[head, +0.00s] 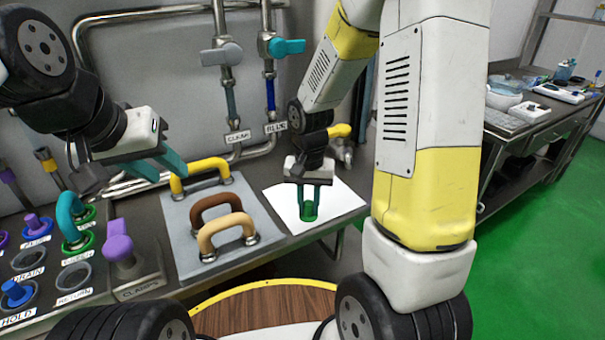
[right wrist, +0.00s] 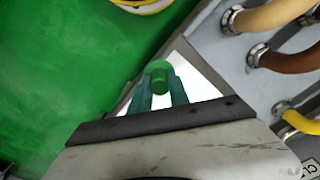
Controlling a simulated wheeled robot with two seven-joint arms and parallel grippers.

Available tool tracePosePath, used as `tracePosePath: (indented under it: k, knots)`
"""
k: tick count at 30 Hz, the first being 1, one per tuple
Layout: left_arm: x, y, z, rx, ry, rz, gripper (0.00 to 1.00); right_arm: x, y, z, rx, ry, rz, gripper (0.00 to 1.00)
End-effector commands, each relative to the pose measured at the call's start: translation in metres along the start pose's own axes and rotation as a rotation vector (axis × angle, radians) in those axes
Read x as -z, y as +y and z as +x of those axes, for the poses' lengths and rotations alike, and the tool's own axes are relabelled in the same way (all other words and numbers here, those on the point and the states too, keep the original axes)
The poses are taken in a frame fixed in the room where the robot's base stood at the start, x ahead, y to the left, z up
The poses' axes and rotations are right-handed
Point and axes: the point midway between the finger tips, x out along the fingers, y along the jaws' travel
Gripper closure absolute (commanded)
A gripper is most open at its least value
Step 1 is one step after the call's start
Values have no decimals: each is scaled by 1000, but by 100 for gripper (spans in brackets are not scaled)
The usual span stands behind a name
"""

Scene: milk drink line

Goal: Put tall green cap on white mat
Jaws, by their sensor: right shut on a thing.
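The tall green cap (head: 308,213) is between the fingers of my right gripper (head: 309,203), which is shut on it. The cap is over or on the white mat (head: 345,199), near the mat's middle; I cannot tell whether it touches the mat. In the right wrist view the green cap (right wrist: 159,78) shows between the two teal fingertips (right wrist: 160,88), with the white mat (right wrist: 200,82) behind it. My left gripper (head: 170,172) is open and empty, in the air above the left part of the bench.
A grey plate (head: 183,226) with yellow, brown and tan hose loops lies left of the mat. A panel with labelled ports, a teal hose loop (head: 66,215) and coloured plugs is further left. The bench edge is just in front of the mat.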

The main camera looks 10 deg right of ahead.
Motion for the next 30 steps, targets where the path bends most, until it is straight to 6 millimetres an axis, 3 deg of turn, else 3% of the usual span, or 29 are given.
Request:
tracePosePath:
  k: [9,15,21,30]
  knots:
    - [0,0,0,0,0,0,64,88,2,10,0,0,2,100]
    - [0,0,0,0,0,0,64,128,2,13,0,0,-1,100]
    - [0,0,0,0,0,0,64,138,2,16,-1,-2,-2,100]
    - [0,0,0,0,0,0,64,138,2,49,0,0,-3,100]
